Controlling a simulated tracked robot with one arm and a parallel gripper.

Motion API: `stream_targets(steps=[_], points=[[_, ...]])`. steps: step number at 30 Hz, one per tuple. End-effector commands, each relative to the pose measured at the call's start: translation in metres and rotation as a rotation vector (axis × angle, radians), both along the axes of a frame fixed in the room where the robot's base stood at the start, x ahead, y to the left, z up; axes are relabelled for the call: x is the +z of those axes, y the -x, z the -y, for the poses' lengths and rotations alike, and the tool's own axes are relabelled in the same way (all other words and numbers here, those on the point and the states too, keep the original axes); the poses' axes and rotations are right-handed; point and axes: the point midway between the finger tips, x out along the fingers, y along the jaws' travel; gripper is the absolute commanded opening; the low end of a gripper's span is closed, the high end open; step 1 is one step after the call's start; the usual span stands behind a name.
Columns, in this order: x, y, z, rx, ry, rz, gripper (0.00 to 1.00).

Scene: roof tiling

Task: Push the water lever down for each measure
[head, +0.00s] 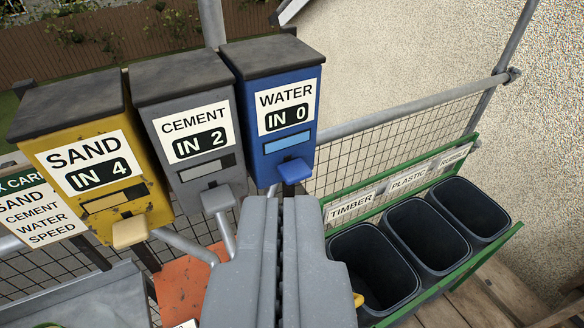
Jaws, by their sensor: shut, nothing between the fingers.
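The blue water dispenser (275,80) stands upper middle, labelled WATER with its counter reading IN 0. Its blue lever (294,170) sticks out at the bottom front. My gripper (287,205) is shut and empty, with its tips in the picture just below the water lever. I cannot tell whether the tips touch the lever. The grey cement dispenser (190,105) reads IN 2, with its lever (217,199) left of my gripper. The yellow sand dispenser (95,160) reads IN 4, with its lever (130,232) further left.
Black bins (375,262) labelled TIMBER and PLASTIC, plus a third, stand in a green frame at the right. A mesh guardrail (390,140) runs behind. A recipe card (35,212) and a grey tray (75,300) are at the left. An orange surface (183,285) lies below the dispensers.

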Motion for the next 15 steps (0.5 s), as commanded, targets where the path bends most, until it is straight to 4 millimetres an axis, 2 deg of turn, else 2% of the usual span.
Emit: stream_targets(steps=[11,15], points=[[0.0001,0.0000,0.0000,0.000,0.000,0.000,0.00],[0.0015,-0.0058,-0.0010,0.013,0.002,-0.009,0.00]])
